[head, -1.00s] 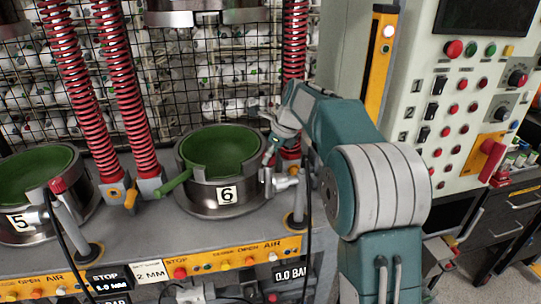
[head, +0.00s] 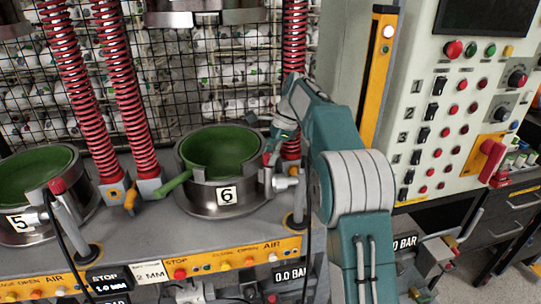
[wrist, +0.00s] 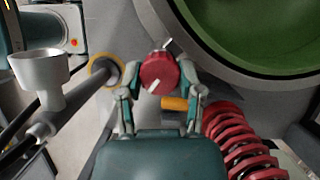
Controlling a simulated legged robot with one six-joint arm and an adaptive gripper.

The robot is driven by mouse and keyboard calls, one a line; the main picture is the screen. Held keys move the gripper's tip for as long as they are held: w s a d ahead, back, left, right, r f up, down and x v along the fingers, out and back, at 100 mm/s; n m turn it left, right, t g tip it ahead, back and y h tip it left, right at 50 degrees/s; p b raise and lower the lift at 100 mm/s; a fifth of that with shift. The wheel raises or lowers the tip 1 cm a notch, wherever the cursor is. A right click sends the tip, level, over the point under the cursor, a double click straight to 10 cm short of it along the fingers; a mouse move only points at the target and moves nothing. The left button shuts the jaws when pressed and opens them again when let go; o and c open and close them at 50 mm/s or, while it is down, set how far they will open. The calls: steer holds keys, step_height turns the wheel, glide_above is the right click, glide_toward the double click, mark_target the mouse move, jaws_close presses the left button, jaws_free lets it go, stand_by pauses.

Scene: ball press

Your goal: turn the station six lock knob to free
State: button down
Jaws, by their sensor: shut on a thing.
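The station six lock knob (wrist: 158,74) is red with a white pointer line, seen in the wrist view beside the rim of the green-lined mold. The white line points down and slightly left in that view. My gripper (wrist: 160,76) is shut on the knob, with one finger on either side. The station six mold (head: 218,200) bears a "6" label in the head view.
A red spring column (wrist: 240,145) stands close to my gripper's right in the wrist view. An orange block (wrist: 174,104) lies just below the knob there. A post with a pale cup (wrist: 40,75) is at left. The control panel (head: 450,120) stands to my arm's right.

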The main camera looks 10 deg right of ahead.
steer(key=shift+w+n, duration=0.1)
steer(key=shift+n, duration=0.2)
steer(key=shift+c, duration=1.3)
jaws_free()
